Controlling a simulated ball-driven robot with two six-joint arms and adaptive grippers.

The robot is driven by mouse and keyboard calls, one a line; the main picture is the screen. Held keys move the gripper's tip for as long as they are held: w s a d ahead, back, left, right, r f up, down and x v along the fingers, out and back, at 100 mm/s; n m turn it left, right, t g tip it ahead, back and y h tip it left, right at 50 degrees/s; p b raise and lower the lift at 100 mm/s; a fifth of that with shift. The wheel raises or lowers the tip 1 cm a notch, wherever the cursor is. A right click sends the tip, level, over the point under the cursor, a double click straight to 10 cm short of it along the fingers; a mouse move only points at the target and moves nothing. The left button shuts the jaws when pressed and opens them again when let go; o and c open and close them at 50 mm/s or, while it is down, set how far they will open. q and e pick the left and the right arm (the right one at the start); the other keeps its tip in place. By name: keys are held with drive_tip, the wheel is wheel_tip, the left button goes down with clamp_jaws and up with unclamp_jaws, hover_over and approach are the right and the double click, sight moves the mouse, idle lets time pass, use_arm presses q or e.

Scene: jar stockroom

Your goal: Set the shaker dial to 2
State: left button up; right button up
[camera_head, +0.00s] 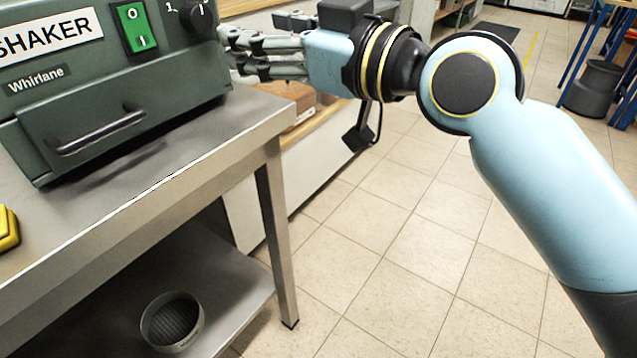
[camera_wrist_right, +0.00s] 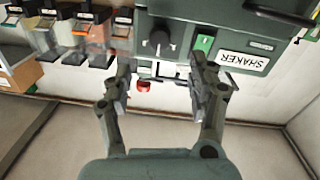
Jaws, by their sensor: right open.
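The shaker (camera_head: 110,110) is a dark green machine on a steel table, with a SHAKER label and a green rocker switch (camera_head: 134,27). Its black dial (camera_head: 201,20) is on the front panel right of the switch, cut by the top edge in the head view. A "1" mark shows left of it; I cannot read where it points. My right gripper (camera_head: 234,52) is open beside the dial. In the right wrist view the dial (camera_wrist_right: 158,43) lies ahead, between the lines of the two spread fingers (camera_wrist_right: 160,72), apart from them. My left gripper is not in view.
The steel table (camera_head: 215,158) has a lower shelf holding a round sieve (camera_head: 172,321). A yellow object (camera_head: 8,229) lies at the table's left. A small red part (camera_wrist_right: 143,87) shows near the fingers. Several jars or dispensers (camera_wrist_right: 88,38) line the back.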

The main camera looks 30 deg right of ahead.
drive_tip(key=f+g, duration=0.1)
drive_tip(key=f, duration=0.4)
drive_tip(key=w+d+f+g+h+p, duration=0.1)
drive_tip(key=f, duration=0.4)
drive_tip(key=d+f+m+g, duration=0.1)
drive_tip(key=f, duration=0.4)
drive_tip(key=shift+w+d+h, duration=0.1)
drive_tip(key=shift+w+h, duration=0.2)
drive_tip(key=shift+h, duration=0.1)
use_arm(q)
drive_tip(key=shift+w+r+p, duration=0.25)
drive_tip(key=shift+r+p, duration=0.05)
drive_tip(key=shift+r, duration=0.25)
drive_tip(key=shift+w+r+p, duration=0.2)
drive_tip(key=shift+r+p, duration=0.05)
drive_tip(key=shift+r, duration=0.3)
use_arm(e)
drive_tip(key=s+d+f+m+g, duration=0.1)
drive_tip(key=s+f, duration=0.1)
drive_tip(key=f, duration=0.6)
drive_tip(key=s+d+f+g+h, duration=0.1)
drive_tip(key=s+f+g, duration=0.1)
drive_tip(key=f, duration=0.5)
drive_tip(key=shift+d+f+m+h, duration=0.3)
drive_tip(key=shift+d+f+m, duration=0.1)
